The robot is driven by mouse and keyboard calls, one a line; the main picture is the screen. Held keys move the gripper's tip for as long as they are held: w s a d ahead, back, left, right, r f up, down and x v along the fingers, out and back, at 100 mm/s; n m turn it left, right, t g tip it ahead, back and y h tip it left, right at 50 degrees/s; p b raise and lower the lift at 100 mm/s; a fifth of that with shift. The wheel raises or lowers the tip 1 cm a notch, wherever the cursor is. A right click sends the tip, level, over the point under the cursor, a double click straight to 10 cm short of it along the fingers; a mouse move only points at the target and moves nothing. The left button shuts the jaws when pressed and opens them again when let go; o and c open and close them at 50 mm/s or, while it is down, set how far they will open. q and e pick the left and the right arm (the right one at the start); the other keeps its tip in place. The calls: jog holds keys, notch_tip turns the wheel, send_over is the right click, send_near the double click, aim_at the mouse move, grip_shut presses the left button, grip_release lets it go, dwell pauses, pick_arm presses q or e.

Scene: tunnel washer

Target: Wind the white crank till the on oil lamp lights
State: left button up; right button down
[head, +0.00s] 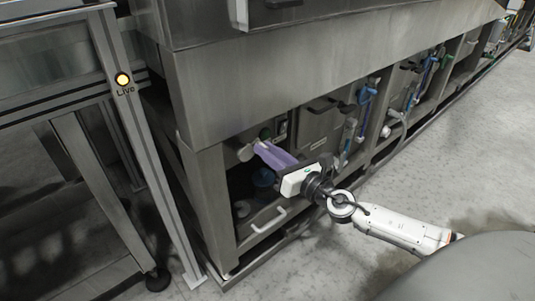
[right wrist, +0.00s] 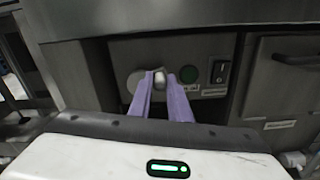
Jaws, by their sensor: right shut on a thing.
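The white crank (right wrist: 136,80) is on a grey panel in a recess of the machine. It also shows in the head view (head: 245,153). My right gripper (right wrist: 161,79), with purple fingers, is shut on the crank's pale knob (right wrist: 159,76). In the head view, the right gripper (head: 259,147) reaches into the recess from the right. A dark green round lamp (right wrist: 189,74) sits just right of the crank and looks unlit. A label beneath it is too small to read. My left gripper is not in view.
A black rocker switch (right wrist: 219,71) is right of the green lamp. A drawer front with a dark handle (right wrist: 297,59) is further right. A lit yellow lamp (head: 123,79) marked "Live" is on the left frame. Blue-handled valves (head: 366,94) line the machine. The floor at right is clear.

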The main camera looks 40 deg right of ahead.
pick_arm(q)
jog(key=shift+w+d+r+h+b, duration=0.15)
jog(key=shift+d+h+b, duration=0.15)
jog(key=shift+b, duration=0.3)
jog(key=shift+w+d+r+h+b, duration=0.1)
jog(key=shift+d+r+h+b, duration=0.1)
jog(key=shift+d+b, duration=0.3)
pick_arm(e)
jog(key=shift+f+m, duration=0.45)
jog(key=shift+m, duration=0.9)
jog(key=shift+f+m, duration=0.45)
jog(key=shift+m, duration=0.85)
jog(key=shift+f+m, duration=0.45)
jog(key=shift+m, duration=0.9)
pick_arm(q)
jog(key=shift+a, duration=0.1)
pick_arm(e)
jog(key=c, duration=1.6)
grip_release()
jog(key=shift+c, duration=0.2)
